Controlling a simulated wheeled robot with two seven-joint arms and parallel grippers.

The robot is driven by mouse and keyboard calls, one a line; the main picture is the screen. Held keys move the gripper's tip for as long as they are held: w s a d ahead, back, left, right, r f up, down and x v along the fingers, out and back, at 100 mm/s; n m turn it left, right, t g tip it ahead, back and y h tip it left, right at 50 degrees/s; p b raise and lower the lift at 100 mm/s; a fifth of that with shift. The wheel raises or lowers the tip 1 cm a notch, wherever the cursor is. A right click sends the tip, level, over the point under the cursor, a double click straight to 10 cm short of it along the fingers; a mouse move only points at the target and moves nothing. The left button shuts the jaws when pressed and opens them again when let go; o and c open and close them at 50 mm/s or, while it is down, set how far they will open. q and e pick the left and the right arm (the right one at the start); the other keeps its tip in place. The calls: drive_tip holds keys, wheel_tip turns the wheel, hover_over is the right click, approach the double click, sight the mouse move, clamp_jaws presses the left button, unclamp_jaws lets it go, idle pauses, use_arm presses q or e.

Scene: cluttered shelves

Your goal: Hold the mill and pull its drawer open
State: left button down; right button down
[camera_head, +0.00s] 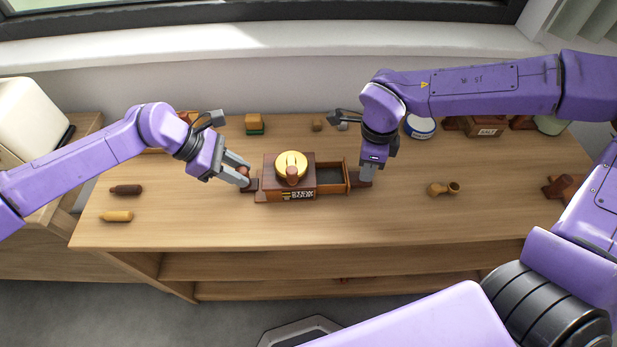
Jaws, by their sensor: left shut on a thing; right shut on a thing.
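The mill (269,176) is a dark brown wooden box with a gold round top and a label on its front. It stands on the wooden table near the middle. Its drawer (347,177) sticks out to the right, open, with a dark inside showing. My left gripper (248,184) is shut on the mill at its left side; a reddish-brown rounded piece shows by its fingers. My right gripper (363,182) points down and is shut at the drawer's outer end, on its pull, which the fingers mostly hide.
A yellow-and-green block (254,124), a small brown piece (317,125), a white-and-blue tin (420,127) and a brown box (485,127) stand along the back. A wooden scoop-like piece (443,189) lies right. Two small rolls (125,190) (117,216) lie left. The table front is clear.

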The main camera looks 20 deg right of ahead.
drive_tip(key=shift+d, duration=0.2)
drive_tip(key=c, duration=0.9)
unclamp_jaws()
drive_tip(key=shift+o, duration=0.2)
wheel_tip(320, 180, up, 12)
